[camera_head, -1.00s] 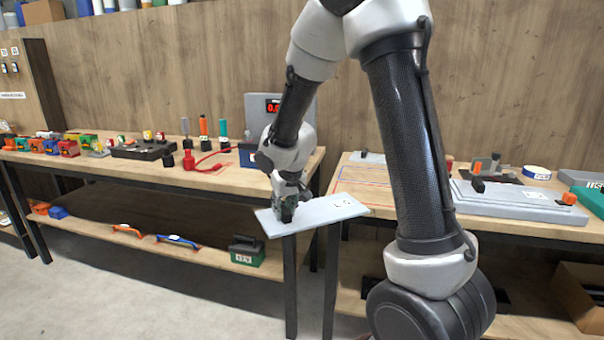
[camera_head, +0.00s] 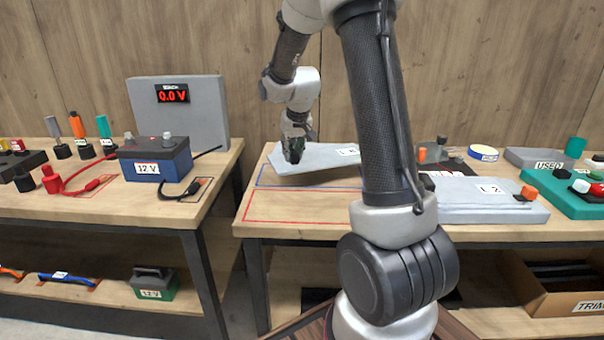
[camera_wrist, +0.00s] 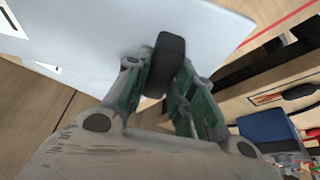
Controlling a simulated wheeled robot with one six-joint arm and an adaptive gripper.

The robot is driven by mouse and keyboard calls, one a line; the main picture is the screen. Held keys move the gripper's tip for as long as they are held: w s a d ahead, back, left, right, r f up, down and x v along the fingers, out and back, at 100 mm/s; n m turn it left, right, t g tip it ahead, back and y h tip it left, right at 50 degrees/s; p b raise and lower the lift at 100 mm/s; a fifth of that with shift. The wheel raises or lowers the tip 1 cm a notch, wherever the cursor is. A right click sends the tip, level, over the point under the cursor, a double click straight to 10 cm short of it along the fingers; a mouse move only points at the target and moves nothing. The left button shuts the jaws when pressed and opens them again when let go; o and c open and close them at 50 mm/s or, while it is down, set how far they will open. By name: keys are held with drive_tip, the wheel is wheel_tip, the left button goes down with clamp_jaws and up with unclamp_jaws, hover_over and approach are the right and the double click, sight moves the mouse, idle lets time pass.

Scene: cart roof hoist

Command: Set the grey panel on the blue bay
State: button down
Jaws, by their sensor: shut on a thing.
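My gripper (camera_head: 294,150) is shut on the dark handle of the grey panel (camera_head: 325,157), a thin light-grey sheet with a white label. The panel is over the back of the right bench; I cannot tell whether it touches the bench top. In the wrist view the panel (camera_wrist: 100,45) spreads beyond my gripper (camera_wrist: 165,75), with the black handle between the fingers. The blue bay's outline (camera_head: 262,174) shows as a blue line on the bench, just left of and below the panel. My arm hides part of the bay and the panel's right end.
A red outlined bay (camera_head: 290,221) lies empty in front. A gap separates the left bench, which holds a blue 12 V battery (camera_head: 155,160).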

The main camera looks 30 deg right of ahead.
wheel_tip(320, 180, down, 8)
drive_tip(key=shift+r, duration=0.25)
drive_tip(key=c, duration=1.2)
unclamp_jaws()
